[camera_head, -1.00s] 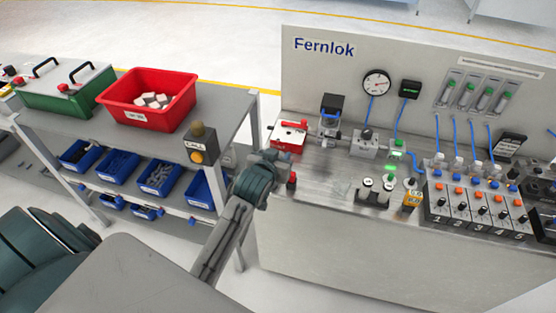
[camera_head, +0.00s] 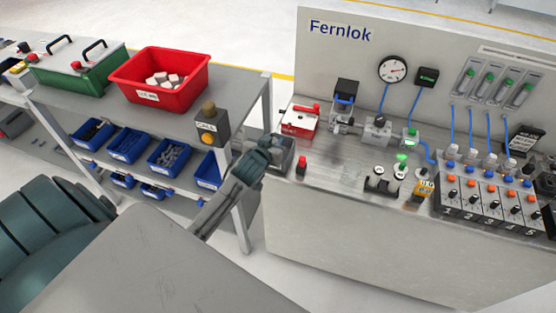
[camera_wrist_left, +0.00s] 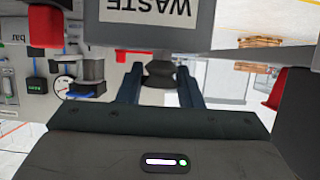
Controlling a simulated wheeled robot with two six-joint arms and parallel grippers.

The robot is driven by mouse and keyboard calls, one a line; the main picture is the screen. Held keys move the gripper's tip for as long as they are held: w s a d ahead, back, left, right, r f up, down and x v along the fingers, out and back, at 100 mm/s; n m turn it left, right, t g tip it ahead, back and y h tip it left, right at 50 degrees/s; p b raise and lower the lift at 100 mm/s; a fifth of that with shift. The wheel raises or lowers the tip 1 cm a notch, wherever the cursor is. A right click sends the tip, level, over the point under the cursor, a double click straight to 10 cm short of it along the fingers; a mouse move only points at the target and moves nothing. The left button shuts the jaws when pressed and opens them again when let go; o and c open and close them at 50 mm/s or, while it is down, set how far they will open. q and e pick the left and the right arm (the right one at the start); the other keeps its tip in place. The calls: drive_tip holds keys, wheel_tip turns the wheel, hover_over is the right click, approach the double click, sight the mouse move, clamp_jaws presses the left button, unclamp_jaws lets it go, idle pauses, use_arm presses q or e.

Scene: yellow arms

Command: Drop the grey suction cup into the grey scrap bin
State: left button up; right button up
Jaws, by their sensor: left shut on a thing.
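The grey suction cup (camera_wrist_left: 160,73) shows as a small dark round piece between the fingers of my left gripper (camera_wrist_left: 161,82) in the left wrist view. The gripper is shut on it. The grey scrap bin (camera_wrist_left: 108,32), with an upside-down WASTE label, is just beyond the fingertips in that view. I cannot tell whether the cup is over its opening. In the head view, my left gripper (camera_head: 258,152) is at the left front corner of the bench, beside a grey box (camera_head: 284,153) that looks like the bin. The cup is hidden there. My right gripper is out of view.
The Fernlok bench (camera_head: 340,220) carries a red-and-white box (camera_head: 299,124), a red button (camera_head: 302,166), a gauge (camera_head: 393,68) and valves. A shelf rack at left holds a red bin (camera_head: 158,92), a green box (camera_head: 75,75), a call-button post (camera_head: 209,125) and several blue bins.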

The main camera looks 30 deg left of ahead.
use_arm(q)
drive_tip(key=shift+f, duration=0.3)
drive_tip(key=shift+r, duration=0.1)
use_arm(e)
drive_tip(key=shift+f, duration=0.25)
use_arm(q)
drive_tip(key=o, duration=1)
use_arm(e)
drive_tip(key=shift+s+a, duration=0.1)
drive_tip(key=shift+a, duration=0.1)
use_arm(q)
drive_tip(key=shift+o, duration=0.2)
drive_tip(key=shift+s+d+r, duration=0.1)
drive_tip(key=shift+s+d, duration=0.05)
drive_tip(key=shift+s, duration=0.4)
drive_tip(key=b+v, duration=0.3)
drive_tip(key=v, duration=0.6)
drive_tip(key=shift+s+r, duration=0.15)
drive_tip(key=shift+s, duration=0.1)
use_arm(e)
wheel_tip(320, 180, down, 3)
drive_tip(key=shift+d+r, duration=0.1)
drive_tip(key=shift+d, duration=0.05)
use_arm(q)
drive_tip(key=shift+d, duration=0.1)
